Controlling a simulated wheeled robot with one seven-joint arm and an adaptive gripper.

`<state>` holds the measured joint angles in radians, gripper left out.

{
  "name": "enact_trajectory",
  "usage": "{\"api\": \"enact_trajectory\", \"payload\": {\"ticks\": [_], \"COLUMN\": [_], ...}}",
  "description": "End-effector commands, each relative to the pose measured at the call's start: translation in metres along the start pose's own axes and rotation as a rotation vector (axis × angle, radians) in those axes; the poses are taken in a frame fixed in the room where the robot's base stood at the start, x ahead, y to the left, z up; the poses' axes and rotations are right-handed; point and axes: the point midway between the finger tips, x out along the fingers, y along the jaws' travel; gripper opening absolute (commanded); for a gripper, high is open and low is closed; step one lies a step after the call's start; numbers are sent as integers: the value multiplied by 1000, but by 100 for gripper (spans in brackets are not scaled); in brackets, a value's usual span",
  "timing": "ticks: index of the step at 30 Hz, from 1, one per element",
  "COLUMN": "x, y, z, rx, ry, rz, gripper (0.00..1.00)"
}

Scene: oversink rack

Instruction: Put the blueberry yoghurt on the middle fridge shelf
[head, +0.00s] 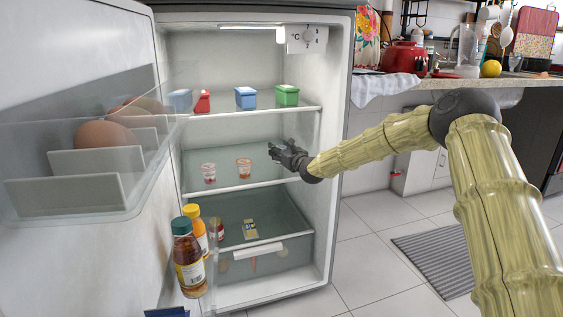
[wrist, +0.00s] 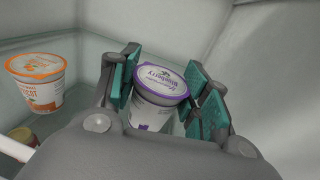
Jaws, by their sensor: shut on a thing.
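In the head view my gripper (head: 278,152) reaches inside the open fridge, just above the right part of the middle shelf (head: 275,177). The yoghurt is hidden behind the gripper there. I cannot tell whether the cup touches the shelf.
An apricot yoghurt (wrist: 35,82) stands left of my gripper; two small cups, one pale (head: 209,173) and one orange (head: 244,168), stand on the middle shelf. Several boxes, including a green one (head: 287,95), line the upper shelf. The fridge's right wall (head: 334,130) is close.

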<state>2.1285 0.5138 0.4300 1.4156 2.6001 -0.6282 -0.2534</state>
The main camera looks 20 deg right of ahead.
Motion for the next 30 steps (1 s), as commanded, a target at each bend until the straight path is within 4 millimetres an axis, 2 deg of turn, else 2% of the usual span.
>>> {"api": "enact_trajectory", "payload": {"ticks": [5,14,27,28,30], "x": [4,5,5,5,5], "y": [-8,-8,-8,-8,-8], "z": [-2,-35,-38,-38,-38], "rx": [1,0,0,0,0], "ry": [0,0,1,1,1], "rz": [-2,-1,0,0,0], "gripper": [16,16,16,50,63]}}
